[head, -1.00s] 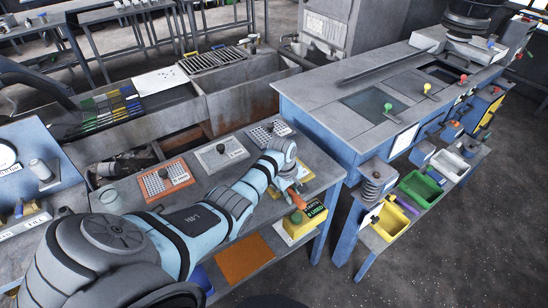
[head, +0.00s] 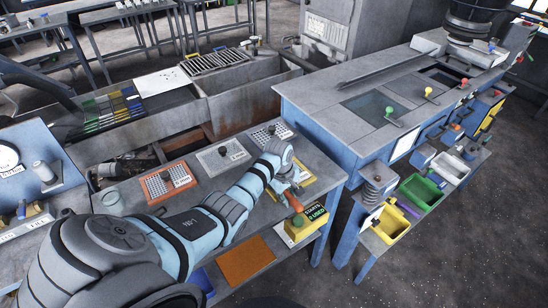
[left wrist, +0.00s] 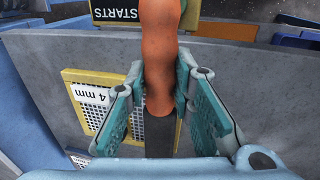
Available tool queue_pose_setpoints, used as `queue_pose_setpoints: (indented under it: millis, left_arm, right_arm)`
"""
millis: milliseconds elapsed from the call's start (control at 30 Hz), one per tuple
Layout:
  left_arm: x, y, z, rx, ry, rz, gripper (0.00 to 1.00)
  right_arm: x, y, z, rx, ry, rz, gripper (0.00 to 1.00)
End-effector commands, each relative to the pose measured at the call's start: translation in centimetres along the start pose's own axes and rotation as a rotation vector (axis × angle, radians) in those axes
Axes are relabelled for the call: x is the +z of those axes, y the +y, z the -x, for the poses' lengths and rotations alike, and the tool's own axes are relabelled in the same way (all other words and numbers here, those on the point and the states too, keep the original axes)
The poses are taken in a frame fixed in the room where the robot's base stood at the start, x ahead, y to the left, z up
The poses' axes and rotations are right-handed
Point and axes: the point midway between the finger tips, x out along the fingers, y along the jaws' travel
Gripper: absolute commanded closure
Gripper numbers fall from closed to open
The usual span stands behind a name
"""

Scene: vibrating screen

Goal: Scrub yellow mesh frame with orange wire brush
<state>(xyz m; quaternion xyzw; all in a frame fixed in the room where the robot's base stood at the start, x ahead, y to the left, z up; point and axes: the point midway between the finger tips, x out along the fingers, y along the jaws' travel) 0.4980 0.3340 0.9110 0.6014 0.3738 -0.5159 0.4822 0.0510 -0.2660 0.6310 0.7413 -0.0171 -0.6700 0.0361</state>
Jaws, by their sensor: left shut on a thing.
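The yellow mesh frame (head: 306,178) lies on the near table beside and partly behind my left gripper. In the left wrist view its yellow border and grey mesh (left wrist: 72,76) show left of the fingers, with a "4 mm" label. The orange wire brush (head: 293,203) is held over the frame area, its handle pointing toward the table's front edge. My left gripper (head: 286,186) is shut on the brush; in the left wrist view the teal finger pads stand on both sides of the orange handle (left wrist: 160,60). The bristles are hidden, so contact with the mesh cannot be told. My right gripper is out of view.
An orange-framed mesh (head: 156,187), a grey-framed mesh (head: 222,154) and another mesh plate (head: 268,132) lie along the table. A blue-framed machine (head: 330,140) stands to the right.

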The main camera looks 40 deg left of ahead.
Motion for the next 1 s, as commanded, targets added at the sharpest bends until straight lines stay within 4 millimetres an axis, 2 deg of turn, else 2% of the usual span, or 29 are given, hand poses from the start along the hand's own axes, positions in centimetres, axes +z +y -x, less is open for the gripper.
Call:
queue_pose_setpoints:
  millis: [100,233,367,533,900,933,967,1000]
  left_arm:
    - [0.2,1.2,-1.0,0.005,-0.002,-0.001,1.0]
    - [0.2,2.3,-1.3,0.004,-0.001,-0.001,1.0]
    - [0.2,2.1,-0.7,0.001,-0.001,-0.001,1.0]
    - [0.3,0.7,-0.1,0.0,-0.001,0.0,1.0]
    - [0.3,0.4,-0.5,0.003,-0.001,-0.001,1.0]
    - [0.3,0.4,-0.5,0.003,-0.001,-0.001,0.75]
    - [0.3,0.4,-0.5,0.003,-0.001,-0.001,0.7]
    - [0.3,0.4,-0.5,0.003,-0.001,-0.001,0.7]
  right_arm:
    - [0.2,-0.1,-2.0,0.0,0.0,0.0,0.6]
    - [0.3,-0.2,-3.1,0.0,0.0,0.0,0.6]
    - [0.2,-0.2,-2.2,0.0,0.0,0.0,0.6]
    - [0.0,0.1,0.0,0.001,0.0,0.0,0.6]
    - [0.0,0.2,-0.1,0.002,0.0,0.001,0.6]
    - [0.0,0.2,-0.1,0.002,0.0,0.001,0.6]
    - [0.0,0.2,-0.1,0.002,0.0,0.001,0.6]
    - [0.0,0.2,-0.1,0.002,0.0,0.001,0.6]
